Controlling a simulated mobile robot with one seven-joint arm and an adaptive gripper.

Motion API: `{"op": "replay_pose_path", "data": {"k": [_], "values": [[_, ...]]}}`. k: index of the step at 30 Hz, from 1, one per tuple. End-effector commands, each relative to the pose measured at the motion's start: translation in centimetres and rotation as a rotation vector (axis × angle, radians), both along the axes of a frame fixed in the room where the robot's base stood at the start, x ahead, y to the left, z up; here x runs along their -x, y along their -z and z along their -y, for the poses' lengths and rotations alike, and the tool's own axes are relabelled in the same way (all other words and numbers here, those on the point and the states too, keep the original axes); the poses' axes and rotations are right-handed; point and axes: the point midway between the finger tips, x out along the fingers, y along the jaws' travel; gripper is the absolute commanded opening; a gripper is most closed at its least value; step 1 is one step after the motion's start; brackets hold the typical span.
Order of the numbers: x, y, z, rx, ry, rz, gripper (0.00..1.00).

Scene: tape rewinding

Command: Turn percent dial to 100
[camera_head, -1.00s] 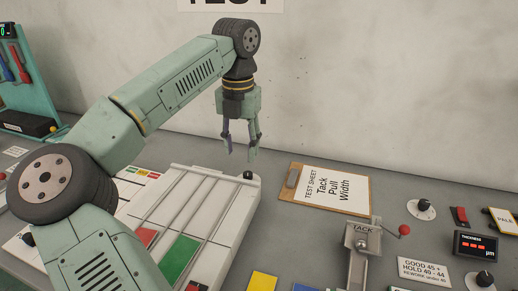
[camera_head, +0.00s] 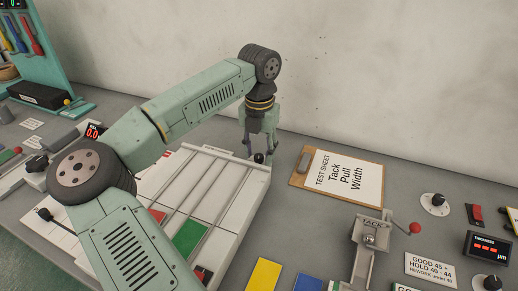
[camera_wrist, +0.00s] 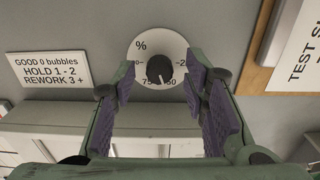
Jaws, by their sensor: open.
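The percent dial is a round white plate (camera_wrist: 140,46) with a black knob (camera_wrist: 160,69), at the upper middle of the wrist view. A "%" sign is at its upper left, 25 at right and 50 and 75 along the lower edge. A label at its left is partly covered by a finger. A small pale mark on the knob faces the lower edge, near 50 and 75. My gripper (camera_head: 258,149) is open, its purple-padded fingers either side of the knob in the wrist view, apart from it. In the head view I cannot make out the dial plate.
A white panel (camera_head: 222,214) with rails lies in front of the gripper; a dark round knob (camera_head: 258,158) shows at its back corner. A clipboard (camera_head: 297,179) lies to the right. A "bubbles" sign (camera_wrist: 48,68) is left of the dial. The wall stands behind.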

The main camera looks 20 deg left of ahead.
Motion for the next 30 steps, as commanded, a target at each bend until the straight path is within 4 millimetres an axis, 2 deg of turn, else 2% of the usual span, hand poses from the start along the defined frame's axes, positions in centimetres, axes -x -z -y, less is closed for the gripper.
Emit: {"op": "replay_pose_path", "data": {"k": [11,27,30], "values": [[0.02,0.55,-0.01,0.0,-0.001,-0.001,0.39],[0.02,0.51,0.0,0.0,0.0,0.0,0.03],[0.02,0.51,0.01,0.0,0.0,0.0,0.0]]}}
